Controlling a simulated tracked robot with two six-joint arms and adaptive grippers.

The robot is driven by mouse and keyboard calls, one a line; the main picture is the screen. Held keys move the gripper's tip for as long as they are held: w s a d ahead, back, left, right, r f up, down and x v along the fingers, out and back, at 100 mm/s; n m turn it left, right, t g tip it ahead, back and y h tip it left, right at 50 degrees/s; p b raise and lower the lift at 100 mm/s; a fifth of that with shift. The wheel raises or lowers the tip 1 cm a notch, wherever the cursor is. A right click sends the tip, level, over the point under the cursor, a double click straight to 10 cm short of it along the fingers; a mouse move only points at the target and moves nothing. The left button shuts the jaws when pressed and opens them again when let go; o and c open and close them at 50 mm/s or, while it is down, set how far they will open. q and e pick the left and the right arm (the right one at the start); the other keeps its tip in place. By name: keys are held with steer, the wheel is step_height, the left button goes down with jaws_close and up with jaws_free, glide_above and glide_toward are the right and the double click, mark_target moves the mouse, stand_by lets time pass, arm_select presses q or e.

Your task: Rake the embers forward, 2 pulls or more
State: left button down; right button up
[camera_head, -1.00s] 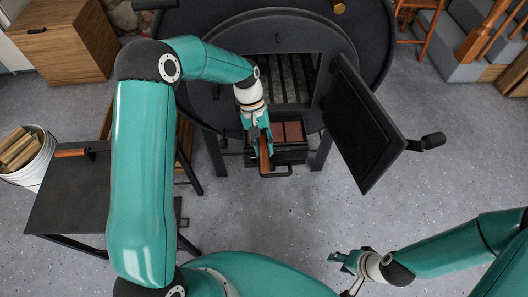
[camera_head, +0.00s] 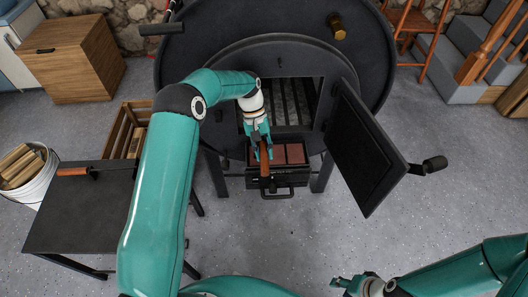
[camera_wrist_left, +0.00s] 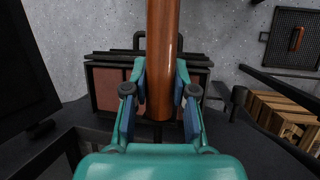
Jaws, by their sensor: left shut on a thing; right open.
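My left gripper (camera_head: 260,150) is shut on a brown wooden handle (camera_head: 264,167) in front of the stove. In the left wrist view the handle (camera_wrist_left: 162,60) runs between the two fingers. The black barrel stove (camera_head: 185,65) has its door (camera_head: 362,150) swung open to the right. Inside the opening, grate bars (camera_head: 292,103) show; I cannot make out embers or the rake's head. Below the opening is a dark drawer (camera_head: 277,180) with reddish-brown panels (camera_head: 290,153) and a front pull. My right gripper (camera_head: 345,284) is open and empty at the lower right, over the floor.
At left stand a black side table (camera_head: 75,215) with a wooden-handled tool (camera_head: 80,171) on it, a white bucket of split wood (camera_head: 38,185) and a wooden crate (camera_head: 120,140). The door handle (camera_head: 433,164) juts right. Floor in front of the stove is clear.

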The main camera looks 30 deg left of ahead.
mark_target(266, 174)
arm_select(q)
step_height(266, 174, down, 2)
steer(key=shift+f+b, duration=0.1)
steer(key=shift+b, duration=0.4)
steer(key=shift+s+d, duration=0.35)
steer(key=shift+s, duration=0.3)
steer(key=shift+s+d, duration=0.35)
steer(key=shift+s, duration=0.3)
steer(key=s+d, duration=0.2)
steer(key=s, duration=0.3)
steer(key=shift+d, duration=0.4)
steer(key=shift+s+d+r+p, duration=0.1)
steer(key=shift+s+r+p, duration=0.05)
steer(key=shift+r+p, duration=0.3)
steer(key=shift+s+d+r+p, duration=0.2)
steer(key=shift+r+p, duration=0.6)
steer(key=shift+r, duration=0.3)
steer(key=shift+s+d+r+p, duration=0.1)
steer(key=shift+s+r+p, duration=0.1)
steer(key=shift+r+p, duration=0.75)
steer(key=shift+w+r, duration=0.1)
steer(key=shift+r, duration=0.1)
